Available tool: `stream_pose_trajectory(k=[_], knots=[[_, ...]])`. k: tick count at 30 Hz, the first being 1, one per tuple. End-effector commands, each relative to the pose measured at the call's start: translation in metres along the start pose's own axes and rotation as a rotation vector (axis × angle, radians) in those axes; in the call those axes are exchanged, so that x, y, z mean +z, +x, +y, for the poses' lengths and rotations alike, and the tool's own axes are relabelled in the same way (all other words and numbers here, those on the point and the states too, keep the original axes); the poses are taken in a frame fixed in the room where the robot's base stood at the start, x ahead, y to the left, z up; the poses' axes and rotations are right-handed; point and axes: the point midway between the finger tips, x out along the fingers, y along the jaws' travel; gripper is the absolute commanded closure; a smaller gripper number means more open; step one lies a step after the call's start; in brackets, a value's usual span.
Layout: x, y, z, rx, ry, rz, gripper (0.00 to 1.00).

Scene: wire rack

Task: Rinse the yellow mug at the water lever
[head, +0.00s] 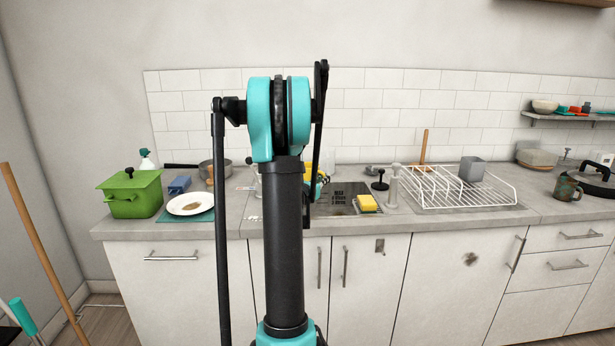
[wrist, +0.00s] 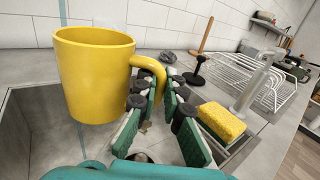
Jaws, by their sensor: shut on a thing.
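The yellow mug (wrist: 92,75) is upright at the left in the wrist view, with its handle toward the right. My gripper (wrist: 160,103) is shut on the mug's handle, and the mug hangs over the sink (wrist: 35,140). In the head view my arm hides most of the mug, and only a yellow bit of it (head: 308,168) shows. A pale grey post (head: 393,186) stands right of the sink, also in the wrist view (wrist: 252,88); I cannot tell whether it is the water lever. No running water shows.
A yellow sponge (head: 367,202) lies beside the sink, near a black knob-topped piece (head: 380,182). A white wire rack (head: 460,188) holding a grey cup (head: 472,168) is to the right. A green pot (head: 132,194) and a white plate (head: 190,204) are at left.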

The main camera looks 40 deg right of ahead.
Motion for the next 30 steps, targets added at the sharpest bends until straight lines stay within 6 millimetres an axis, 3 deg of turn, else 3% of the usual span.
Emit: stream_pose_trajectory(k=[18, 30], knots=[[0.0, -0.025, -0.033, 0.0, 0.0, 0.0, 1.0], [0.0, -0.027, -0.035, 0.001, 0.0, 0.0, 1.0]])
